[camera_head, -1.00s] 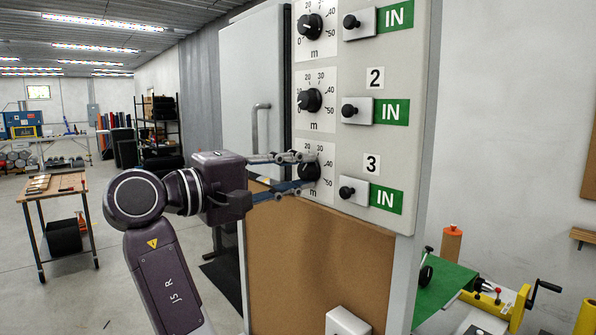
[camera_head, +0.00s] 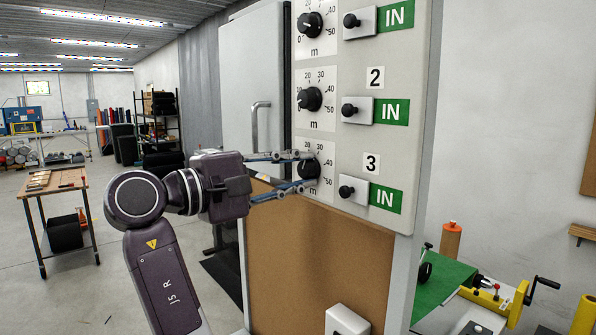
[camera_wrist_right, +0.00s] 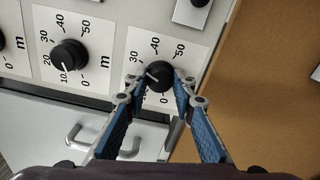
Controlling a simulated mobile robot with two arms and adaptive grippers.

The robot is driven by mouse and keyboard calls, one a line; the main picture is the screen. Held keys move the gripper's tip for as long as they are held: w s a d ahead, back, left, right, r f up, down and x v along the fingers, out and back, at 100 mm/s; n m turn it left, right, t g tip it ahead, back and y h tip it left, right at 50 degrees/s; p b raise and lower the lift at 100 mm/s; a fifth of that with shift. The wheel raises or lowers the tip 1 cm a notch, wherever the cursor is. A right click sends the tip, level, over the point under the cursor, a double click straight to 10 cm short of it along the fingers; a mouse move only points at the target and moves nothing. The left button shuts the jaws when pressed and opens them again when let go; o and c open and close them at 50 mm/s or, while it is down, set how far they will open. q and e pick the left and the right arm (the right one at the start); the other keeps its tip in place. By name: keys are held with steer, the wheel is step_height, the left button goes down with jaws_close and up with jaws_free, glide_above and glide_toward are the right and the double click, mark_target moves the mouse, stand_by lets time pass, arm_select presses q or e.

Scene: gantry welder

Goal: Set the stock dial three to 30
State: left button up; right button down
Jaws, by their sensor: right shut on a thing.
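Stock dial three is a round black knob (camera_head: 309,168) on a white scale plate, the lowest dial on the grey panel, left of the "3" label (camera_head: 372,164). My right gripper (camera_head: 306,171) reaches it from the left, one finger above and one below, shut on the knob. In the right wrist view the blue-padded fingers hold the knob (camera_wrist_right: 160,76) from both sides. A small white mark on the knob points left there, to the low side of 30; its exact reading is unclear. Fingers hide part of the scale. My left gripper is not in view.
Dial two (camera_head: 309,99) and the top dial (camera_head: 310,25) sit above on the panel. Black-knobbed plates and green IN signs (camera_head: 386,201) stand to the right. A cabinet door handle (camera_head: 255,122) is left of the dials, and a brown board (camera_head: 310,255) lies below.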

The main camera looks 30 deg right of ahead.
steer(key=c, duration=1.6)
jaws_free()
